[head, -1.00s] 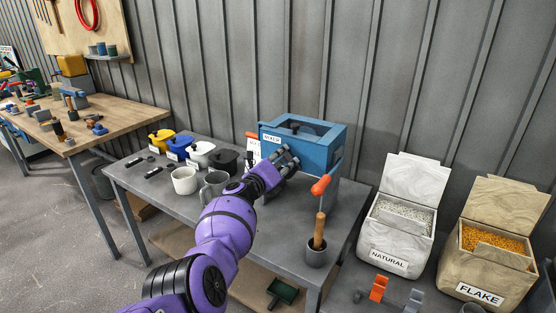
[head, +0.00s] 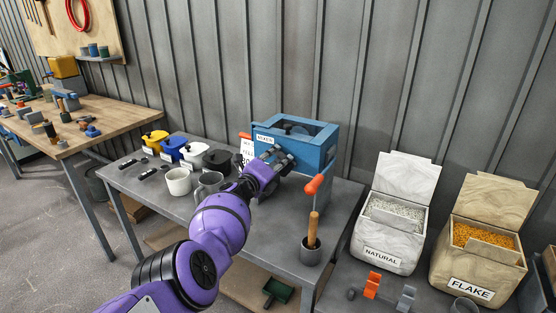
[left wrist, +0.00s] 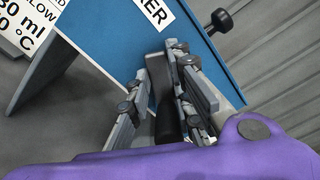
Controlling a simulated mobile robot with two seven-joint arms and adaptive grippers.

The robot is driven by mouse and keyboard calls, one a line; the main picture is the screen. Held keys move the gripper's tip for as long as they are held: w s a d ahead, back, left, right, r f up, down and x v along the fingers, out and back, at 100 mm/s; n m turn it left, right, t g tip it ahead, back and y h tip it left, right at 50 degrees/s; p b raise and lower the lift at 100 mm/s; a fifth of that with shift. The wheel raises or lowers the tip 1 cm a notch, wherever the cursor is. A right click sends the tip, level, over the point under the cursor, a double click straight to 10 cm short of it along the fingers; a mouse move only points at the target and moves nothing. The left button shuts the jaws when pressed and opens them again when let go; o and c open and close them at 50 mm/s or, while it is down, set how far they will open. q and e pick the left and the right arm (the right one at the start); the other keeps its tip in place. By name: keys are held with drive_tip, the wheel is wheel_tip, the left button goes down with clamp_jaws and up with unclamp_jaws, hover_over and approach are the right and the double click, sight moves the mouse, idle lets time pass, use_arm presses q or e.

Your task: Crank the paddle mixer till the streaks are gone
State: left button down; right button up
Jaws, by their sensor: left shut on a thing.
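The blue paddle mixer (head: 322,152) stands at the back right of the grey table. Its label is on the front, and its open top shows dark parts inside. A crank with an orange grip (head: 314,185) hangs at its right side. My left gripper (head: 278,160) is at the mixer's front, apart from the orange grip. In the left wrist view, the left gripper (left wrist: 165,95) is shut on a dark bar (left wrist: 158,85) in front of the blue wall (left wrist: 105,45). How the bar joins the mixer is hidden. I cannot see the streaks. My right gripper is not in view.
A grey pot with a wooden-handled tool (head: 311,250) stands right of my arm. Mugs (head: 178,181) and several coloured tubs (head: 173,146) are left of it. A white card (head: 246,150) stands by the mixer. Bins marked NATURAL (head: 385,258) and FLAKE (head: 475,288) are right.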

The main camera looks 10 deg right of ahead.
use_arm(q)
drive_tip(key=c, duration=1.6)
unclamp_jaws()
drive_tip(key=shift+o, duration=0.2)
drive_tip(key=shift+a+f, duration=0.1)
drive_tip(key=shift+s+a+f, duration=0.2)
drive_tip(key=shift+a, duration=0.2)
drive_tip(key=v, duration=1.1)
drive_tip(key=shift+s+d+r, duration=0.25)
